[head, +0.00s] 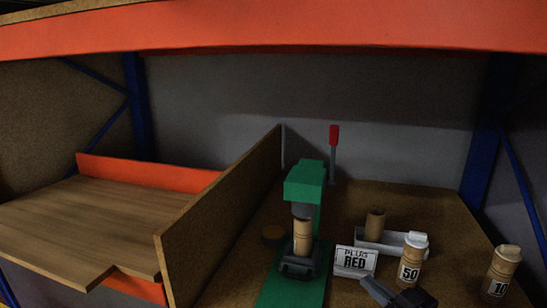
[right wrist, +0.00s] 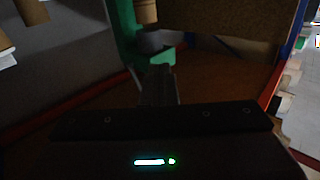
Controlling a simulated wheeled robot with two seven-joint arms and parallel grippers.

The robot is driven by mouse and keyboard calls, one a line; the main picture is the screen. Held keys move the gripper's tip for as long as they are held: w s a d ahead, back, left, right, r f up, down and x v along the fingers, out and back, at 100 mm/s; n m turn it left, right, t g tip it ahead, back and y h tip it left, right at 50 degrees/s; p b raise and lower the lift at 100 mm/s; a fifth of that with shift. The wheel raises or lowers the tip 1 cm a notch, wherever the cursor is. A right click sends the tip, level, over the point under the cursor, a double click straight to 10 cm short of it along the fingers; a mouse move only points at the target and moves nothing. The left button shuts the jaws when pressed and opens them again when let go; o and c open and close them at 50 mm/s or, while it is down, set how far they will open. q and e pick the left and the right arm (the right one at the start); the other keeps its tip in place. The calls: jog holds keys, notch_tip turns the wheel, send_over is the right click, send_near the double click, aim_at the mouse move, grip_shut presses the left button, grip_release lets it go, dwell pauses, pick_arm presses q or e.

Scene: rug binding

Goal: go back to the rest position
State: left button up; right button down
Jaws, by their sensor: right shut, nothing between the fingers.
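My right gripper (head: 368,284) is low in the head view, in front of the "PLUG RED" sign (head: 355,262) and left of the bottle marked 50 (head: 409,267). In the right wrist view its dark fingers (right wrist: 160,72) are together with nothing between them. A green press (head: 305,186) stands left of the gripper, with a tan cylinder (head: 303,238) upright under its head. The press and part of a tan cylinder (right wrist: 146,12) also show at the top of the right wrist view. My left gripper is not in view.
A bottle marked 10 (head: 502,270) stands at the far right. A white tray (head: 372,238) with a tan cylinder (head: 375,223) lies behind the sign. A red-handled lever (head: 334,138) rises behind the press. A board divider (head: 215,225) separates the bare wooden shelf (head: 85,225) at left.

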jog(key=s+d+f+m+g+h, duration=0.1)
jog(key=s+f+m+g+h, duration=0.1)
jog(key=s+f+g+h, duration=0.3)
jog(key=s+f+m+h, duration=0.1)
jog(key=s+f+h, duration=0.2)
jog(key=f, duration=0.4)
jog(key=s+a+f+g, duration=0.1)
jog(key=s+f+g, duration=0.25)
jog(key=s, duration=0.35)
jog(key=s+a+f+g, duration=0.1)
jog(key=s+f+g, duration=0.1)
jog(key=s+g, duration=0.3)
notch_tip(320, 180, down, 27)
jog(key=s, duration=0.2)
jog(key=s+d+f, duration=0.2)
jog(key=s+f, duration=0.8)
jog(key=s+d+f+p, duration=0.1)
jog(key=s+d+f, duration=0.1)
jog(key=s+f, duration=0.7)
jog(key=shift+s+f+g+h+p, duration=0.35)
jog(key=shift+s+g, duration=0.1)
jog(key=shift+s, duration=0.3)
